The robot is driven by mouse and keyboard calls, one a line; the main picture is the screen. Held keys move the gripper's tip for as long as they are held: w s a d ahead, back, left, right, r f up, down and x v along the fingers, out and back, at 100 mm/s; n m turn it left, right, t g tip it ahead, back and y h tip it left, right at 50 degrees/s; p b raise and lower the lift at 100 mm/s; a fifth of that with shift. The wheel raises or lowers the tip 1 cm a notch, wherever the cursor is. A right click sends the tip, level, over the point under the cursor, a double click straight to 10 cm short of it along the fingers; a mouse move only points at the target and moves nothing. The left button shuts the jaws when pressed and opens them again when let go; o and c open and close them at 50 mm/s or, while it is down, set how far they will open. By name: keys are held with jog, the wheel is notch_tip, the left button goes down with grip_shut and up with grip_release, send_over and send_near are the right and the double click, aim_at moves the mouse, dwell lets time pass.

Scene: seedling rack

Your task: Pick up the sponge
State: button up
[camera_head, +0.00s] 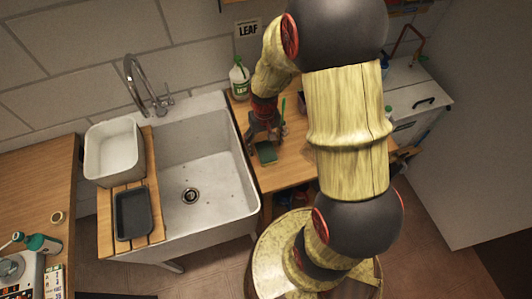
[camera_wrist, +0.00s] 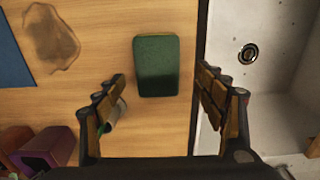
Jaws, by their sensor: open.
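The sponge (camera_wrist: 156,66) is a dark green block lying flat on the wooden table, beside the sink edge. It also shows in the head view (camera_head: 266,153), just below my gripper (camera_head: 264,133). In the wrist view my gripper (camera_wrist: 160,84) is open, with one finger on each side of the picture. The sponge lies ahead, between the lines of the fingers and apart from them. Nothing is held.
The white sink (camera_head: 205,170) is left of the table (camera_head: 285,175). A bottle (camera_head: 239,80) stands behind the gripper. In the wrist view a purple pot (camera_wrist: 45,150) and a small cup-like item (camera_wrist: 115,113) sit near the left finger.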

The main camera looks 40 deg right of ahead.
aim_at(266, 151)
jog(key=f, duration=0.2)
jog(key=f+b, duration=0.1)
jog(key=f, duration=0.1)
jog(key=shift+s+d+f, duration=0.1)
jog(key=shift+s+f, duration=0.05)
jog(key=shift+s, duration=0.05)
jog(key=shift+c, duration=0.9)
jog(key=c, duration=0.6)
